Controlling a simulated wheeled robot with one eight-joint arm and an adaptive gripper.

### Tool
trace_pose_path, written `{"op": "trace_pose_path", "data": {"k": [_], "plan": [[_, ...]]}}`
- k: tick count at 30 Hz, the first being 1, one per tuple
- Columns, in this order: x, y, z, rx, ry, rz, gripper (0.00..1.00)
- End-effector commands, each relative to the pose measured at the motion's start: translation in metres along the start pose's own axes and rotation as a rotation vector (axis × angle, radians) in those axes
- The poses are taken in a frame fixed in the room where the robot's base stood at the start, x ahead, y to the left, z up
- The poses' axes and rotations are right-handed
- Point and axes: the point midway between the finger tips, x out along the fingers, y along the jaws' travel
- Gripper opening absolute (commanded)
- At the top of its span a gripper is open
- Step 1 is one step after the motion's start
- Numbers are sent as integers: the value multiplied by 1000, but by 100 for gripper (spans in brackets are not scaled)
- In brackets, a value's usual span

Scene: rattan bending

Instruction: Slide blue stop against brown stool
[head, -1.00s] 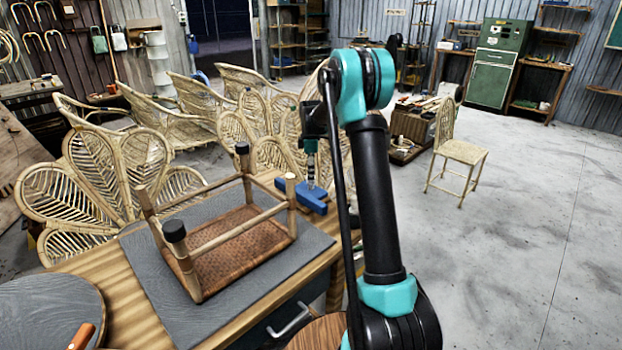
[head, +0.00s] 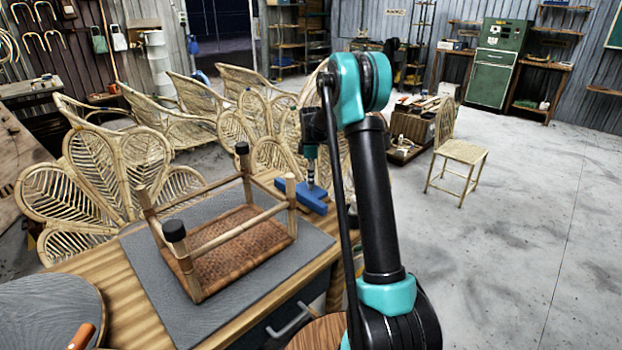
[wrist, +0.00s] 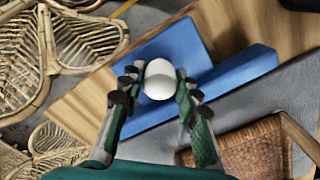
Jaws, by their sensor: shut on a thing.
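The blue stop (head: 314,197) lies on the wooden table beside the edge of the grey mat, right of the stool. In the wrist view it is a blue plate and bar (wrist: 235,73) with a rounded white knob (wrist: 160,80) on top. My gripper (head: 311,178) points down at it, and in the wrist view its two fingers (wrist: 156,90) are shut on the white knob. The brown stool (head: 235,247) lies upside down, its woven seat on the mat and its legs up. In the wrist view its seat (wrist: 240,152) is apart from the stop, with grey mat between.
The grey mat (head: 150,275) covers much of the table (head: 85,268). Rattan chair frames (head: 95,180) stand close behind the table. A round grey board (head: 50,315) is at the front left. A rattan chair (head: 459,152) stands on open floor at right.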

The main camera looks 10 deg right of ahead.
Motion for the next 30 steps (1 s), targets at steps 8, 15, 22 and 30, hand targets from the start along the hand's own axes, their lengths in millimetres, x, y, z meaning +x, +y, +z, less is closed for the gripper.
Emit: {"op": "trace_pose_path", "data": {"k": [8,15,22,30], "plan": [[0,-4,-4,-2,0,0,0],[0,-47,-48,-6,1,0,0],[0,-88,-89,-5,1,0,0],[0,-100,-101,-1,2,0,0]]}}
